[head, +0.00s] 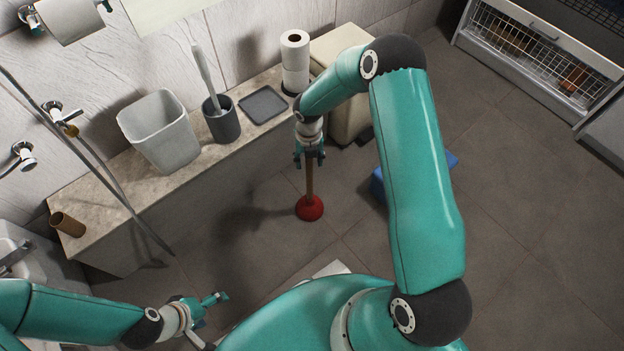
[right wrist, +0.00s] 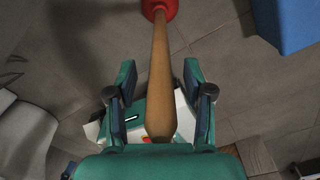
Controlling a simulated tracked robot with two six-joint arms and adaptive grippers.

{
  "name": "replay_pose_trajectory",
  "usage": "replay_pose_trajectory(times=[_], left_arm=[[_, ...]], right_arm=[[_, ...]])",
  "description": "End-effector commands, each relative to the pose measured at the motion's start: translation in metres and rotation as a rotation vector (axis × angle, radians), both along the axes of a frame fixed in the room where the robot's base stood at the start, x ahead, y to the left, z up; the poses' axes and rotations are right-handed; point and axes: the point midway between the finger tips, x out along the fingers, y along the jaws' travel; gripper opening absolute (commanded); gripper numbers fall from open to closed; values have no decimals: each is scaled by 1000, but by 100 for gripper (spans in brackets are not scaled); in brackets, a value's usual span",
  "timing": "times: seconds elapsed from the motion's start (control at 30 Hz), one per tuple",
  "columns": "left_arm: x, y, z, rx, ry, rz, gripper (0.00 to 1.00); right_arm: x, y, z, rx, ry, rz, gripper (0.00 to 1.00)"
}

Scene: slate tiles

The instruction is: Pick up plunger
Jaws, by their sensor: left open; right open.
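The plunger has a red rubber cup and a wooden handle. In the head view the plunger (head: 309,207) stands upright on the floor tiles in front of the stone ledge. My right gripper (head: 309,160) is at the upper part of its handle, with the fingers open. In the right wrist view the plunger handle (right wrist: 160,85) runs between the two open fingers of my right gripper (right wrist: 160,80), with a gap on both sides. The red cup is partly cut off at the top edge there. My left gripper (head: 212,305) is open and empty at the lower left, far from the plunger.
The ledge (head: 95,210) holds a white bin (head: 160,130), a brush in a dark holder (head: 221,125), a grey tray (head: 263,105), a paper roll (head: 295,62) and a cardboard tube (head: 67,224). A blue object (head: 377,186) stands right of the plunger.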

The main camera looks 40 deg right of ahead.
Motion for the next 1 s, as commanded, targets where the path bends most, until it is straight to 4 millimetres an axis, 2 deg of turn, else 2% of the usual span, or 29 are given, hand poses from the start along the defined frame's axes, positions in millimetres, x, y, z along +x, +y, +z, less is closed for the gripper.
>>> replay_pose_trajectory(times=[0.07,0.3,0.6,1.0], left_arm=[[0,0,-4,0,0,0,78],[0,0,-3,0,0,0,78],[0,0,-3,0,0,0,78],[0,0,-3,0,0,0,78]], right_arm=[[0,0,-8,0,0,-1,52],[0,0,-7,0,-1,-1,50],[0,-1,-7,0,-1,-1,0],[0,-1,-7,0,-1,-2,0]])
